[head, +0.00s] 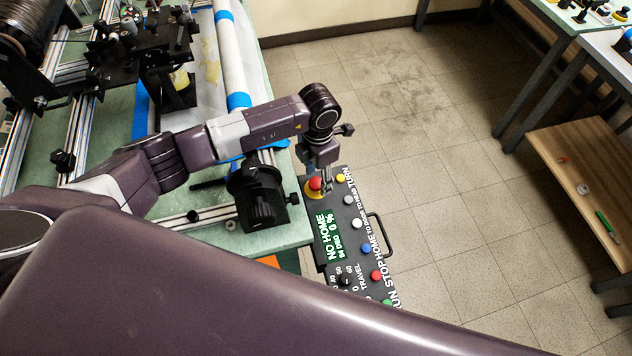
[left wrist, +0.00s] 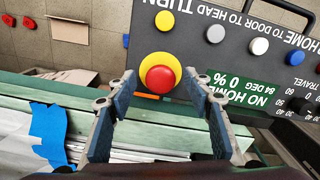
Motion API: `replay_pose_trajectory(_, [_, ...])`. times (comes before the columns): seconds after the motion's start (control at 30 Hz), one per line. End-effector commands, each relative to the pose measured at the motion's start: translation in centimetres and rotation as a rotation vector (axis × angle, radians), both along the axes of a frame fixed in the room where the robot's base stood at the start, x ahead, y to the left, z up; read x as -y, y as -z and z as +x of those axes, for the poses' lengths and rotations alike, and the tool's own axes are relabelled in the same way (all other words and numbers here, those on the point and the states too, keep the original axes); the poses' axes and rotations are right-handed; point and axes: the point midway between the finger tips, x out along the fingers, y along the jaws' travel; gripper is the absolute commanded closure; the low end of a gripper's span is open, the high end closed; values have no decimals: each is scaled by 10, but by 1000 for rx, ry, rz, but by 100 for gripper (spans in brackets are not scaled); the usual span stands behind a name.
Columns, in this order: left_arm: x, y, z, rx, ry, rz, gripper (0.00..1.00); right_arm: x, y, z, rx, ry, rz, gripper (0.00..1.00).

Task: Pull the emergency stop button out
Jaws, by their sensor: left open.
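The emergency stop button (head: 315,184) is a red mushroom head on a yellow ring, at the upper left corner of a black control panel (head: 348,223). In the left wrist view the red button (left wrist: 160,78) lies just beyond and between the two fingertips. My left gripper (head: 324,176) is over that corner of the panel, and its fingers (left wrist: 165,90) are spread wide with nothing between the pads. I cannot tell whether a fingertip touches the yellow ring. My right gripper is not in view.
Other panel buttons sit close by: yellow (left wrist: 164,20), grey (left wrist: 216,33) and blue (head: 366,248). A green display (head: 329,238) and a handle (head: 382,233) are on the panel. The green worktable (head: 213,252) with rails and a white tube (head: 231,60) lies left.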

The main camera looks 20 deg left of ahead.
Motion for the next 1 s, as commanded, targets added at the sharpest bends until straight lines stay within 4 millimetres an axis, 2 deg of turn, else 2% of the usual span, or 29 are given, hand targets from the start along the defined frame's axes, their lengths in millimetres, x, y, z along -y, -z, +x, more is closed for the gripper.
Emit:
replay_pose_trajectory(0.6, [0, -57, 0, 1, 0, 0, 53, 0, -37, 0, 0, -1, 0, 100])
replay_pose_trajectory(1.0, [0, -59, 0, -1, 0, 1, 53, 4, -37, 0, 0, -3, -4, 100])
